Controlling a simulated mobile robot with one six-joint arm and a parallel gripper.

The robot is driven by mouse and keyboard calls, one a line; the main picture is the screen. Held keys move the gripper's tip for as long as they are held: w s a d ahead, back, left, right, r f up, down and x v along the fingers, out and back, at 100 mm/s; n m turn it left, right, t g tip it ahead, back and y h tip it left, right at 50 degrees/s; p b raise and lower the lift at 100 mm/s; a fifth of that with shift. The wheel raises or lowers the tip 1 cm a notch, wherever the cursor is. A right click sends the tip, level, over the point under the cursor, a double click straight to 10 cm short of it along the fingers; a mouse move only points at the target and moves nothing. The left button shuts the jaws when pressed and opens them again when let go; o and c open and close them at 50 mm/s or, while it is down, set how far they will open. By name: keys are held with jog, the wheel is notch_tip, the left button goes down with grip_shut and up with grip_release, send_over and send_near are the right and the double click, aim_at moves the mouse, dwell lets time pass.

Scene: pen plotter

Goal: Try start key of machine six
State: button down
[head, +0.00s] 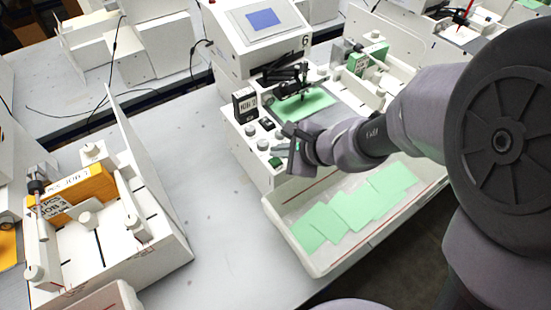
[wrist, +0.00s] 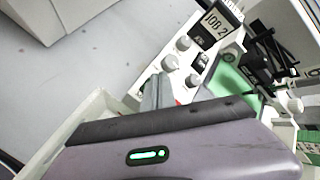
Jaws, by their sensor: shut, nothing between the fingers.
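Machine six (head: 262,45) is a white plotter with a tilted blue screen and a "6" on its housing. Its front panel carries white knobs (head: 263,145), dark rocker switches (head: 267,124) and a green key (head: 275,162). My gripper (head: 277,149) is shut and empty, low over the panel's front corner beside the green key. The closed fingers (wrist: 157,92) point at the panel in the wrist view. I cannot tell whether they touch it. A red spot shows beside them.
A black "JOB 2" sign (head: 245,104) stands on the panel's left. The pen carriage (head: 290,80) sits over a green sheet. A white tray (head: 313,265) with several green sheets (head: 355,208) lies in front. A white rack (head: 170,247) stands left; bare table (head: 205,200) lies between.

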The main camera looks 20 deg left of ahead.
aim_at(278, 162)
jog(key=shift+f, duration=0.1)
jog(key=shift+f+b, duration=0.35)
jog(key=shift+b, duration=0.25)
jog(key=shift+f+b, duration=0.4)
jog(key=shift+b, duration=0.15)
dwell(0.5)
jog(key=shift+r, duration=0.15)
jog(key=shift+r+p, duration=0.65)
jog(key=shift+r, duration=0.05)
notch_tip(278, 162, up, 5)
jog(key=p, duration=0.4)
jog(key=shift+r, duration=0.1)
